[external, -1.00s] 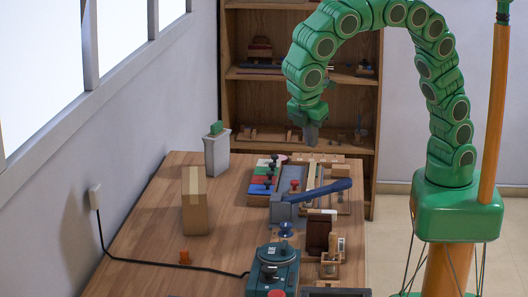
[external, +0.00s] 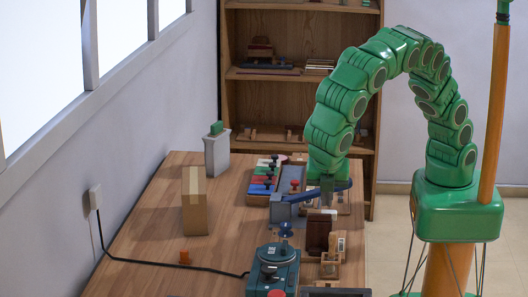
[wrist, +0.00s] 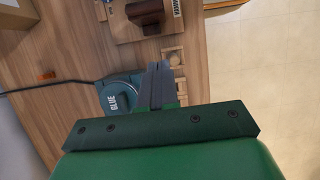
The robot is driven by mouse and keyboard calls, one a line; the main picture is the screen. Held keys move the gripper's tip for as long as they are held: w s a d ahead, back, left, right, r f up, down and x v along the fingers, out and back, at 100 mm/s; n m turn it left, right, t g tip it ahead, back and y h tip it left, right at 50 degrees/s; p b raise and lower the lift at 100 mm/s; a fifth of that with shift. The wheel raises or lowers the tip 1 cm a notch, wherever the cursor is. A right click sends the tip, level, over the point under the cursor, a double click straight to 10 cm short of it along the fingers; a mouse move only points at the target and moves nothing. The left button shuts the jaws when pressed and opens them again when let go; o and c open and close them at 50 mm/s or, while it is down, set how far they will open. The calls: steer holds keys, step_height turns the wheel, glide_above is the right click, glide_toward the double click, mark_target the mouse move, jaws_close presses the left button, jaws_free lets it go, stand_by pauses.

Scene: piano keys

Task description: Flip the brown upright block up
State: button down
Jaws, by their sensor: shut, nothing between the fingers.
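The dark brown block (external: 318,234) stands upright on a small wooden base near the right edge of the table. It also shows at the top of the wrist view (wrist: 140,12), partly cut off by the frame edge. My gripper (external: 326,203) is shut and empty. In the external view it is above and behind the brown block, close to the blue lever. In the wrist view the closed grey fingertips (wrist: 158,68) appear below the block, with a visible gap between them and it. I cannot tell the exact height of the fingers.
A blue lever (external: 306,194) lies beside my gripper. A teal round device (external: 273,270) sits in front, with a blue knob (external: 286,229) behind it. A cardboard box (external: 195,203) stands on the left.

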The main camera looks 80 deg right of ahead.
mark_target(326, 223)
steer(key=x, duration=0.3)
steer(key=d+x, duration=0.1)
steer(key=x, duration=0.5)
steer(key=shift+d+r, duration=0.3)
steer(key=shift+d, duration=1.1)
steer(key=shift+d, duration=1.9)
steer(key=shift+d+f, duration=0.1)
steer(key=shift+d, duration=0.15)
steer(key=shift+a, duration=0.1)
